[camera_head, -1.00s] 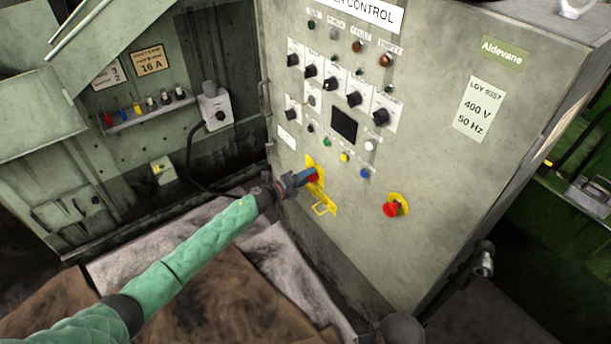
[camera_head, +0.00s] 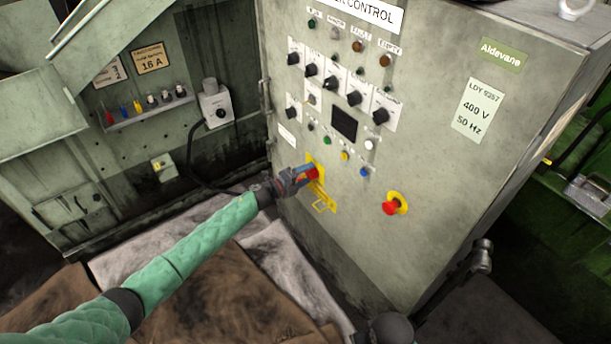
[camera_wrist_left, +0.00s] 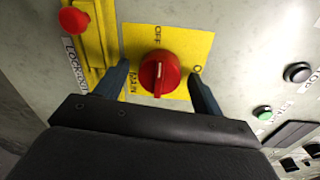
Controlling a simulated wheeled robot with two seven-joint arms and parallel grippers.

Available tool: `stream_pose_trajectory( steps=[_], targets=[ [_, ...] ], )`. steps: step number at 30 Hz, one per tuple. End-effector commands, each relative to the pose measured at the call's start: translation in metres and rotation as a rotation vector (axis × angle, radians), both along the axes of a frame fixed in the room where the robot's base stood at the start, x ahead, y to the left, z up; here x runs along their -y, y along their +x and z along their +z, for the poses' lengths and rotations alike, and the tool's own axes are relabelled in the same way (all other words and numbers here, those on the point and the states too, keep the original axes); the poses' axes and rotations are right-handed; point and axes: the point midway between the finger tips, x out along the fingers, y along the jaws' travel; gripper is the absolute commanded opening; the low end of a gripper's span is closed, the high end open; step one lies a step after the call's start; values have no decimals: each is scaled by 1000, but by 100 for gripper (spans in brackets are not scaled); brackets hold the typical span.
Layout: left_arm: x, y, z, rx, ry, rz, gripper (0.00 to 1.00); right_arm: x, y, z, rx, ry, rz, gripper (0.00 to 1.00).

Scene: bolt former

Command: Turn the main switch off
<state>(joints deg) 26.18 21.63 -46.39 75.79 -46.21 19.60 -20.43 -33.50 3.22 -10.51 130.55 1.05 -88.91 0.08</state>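The main switch is a red rotary knob (camera_wrist_left: 159,73) on a yellow plate (camera_wrist_left: 191,45) marked OFF, seen in the left wrist view. In the head view the red knob (camera_head: 312,173) sits low on the grey control cabinet, partly hidden by my gripper. My left gripper (camera_head: 305,175) is at the switch. In the left wrist view its two blue fingers (camera_wrist_left: 164,80) are spread on either side of the knob, with gaps between them and it. A yellow lockout piece with a red button (camera_wrist_left: 74,20) is beside the plate.
A red emergency stop button (camera_head: 391,207) on a yellow base is to the right of the switch. Small coloured buttons and black knobs (camera_head: 354,99) sit above. A yellow bracket (camera_head: 324,205) sticks out just below the switch.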

Motion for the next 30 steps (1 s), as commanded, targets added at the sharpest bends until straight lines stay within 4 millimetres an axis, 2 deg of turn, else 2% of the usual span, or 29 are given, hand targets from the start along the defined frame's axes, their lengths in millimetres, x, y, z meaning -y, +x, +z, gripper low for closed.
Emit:
stream_pose_trajectory(
  steps=[8, 14, 16, 18, 21, 30],
  targets=[
    [1, -1, 0, 0, -1, -2, 69, 0, 0, 0, 0, 0, 0, 36],
    [-10, -8, 0, 1, 0, -2, 69, 1, -1, 2, -4, -1, 1, 36],
    [-18, -13, -1, 1, 1, -2, 69, 1, -3, 7, -8, -2, 2, 36],
    [-26, -20, -1, -1, 1, -2, 69, 1, -6, 26, 2, 4, -2, 36],
    [-37, -28, 1, 0, 0, -2, 69, 2, -10, 41, 3, 6, -3, 36],
    [-60, -44, 4, 1, 1, -1, 69, 4, -18, 66, 3, 9, -2, 36]
  ],
)
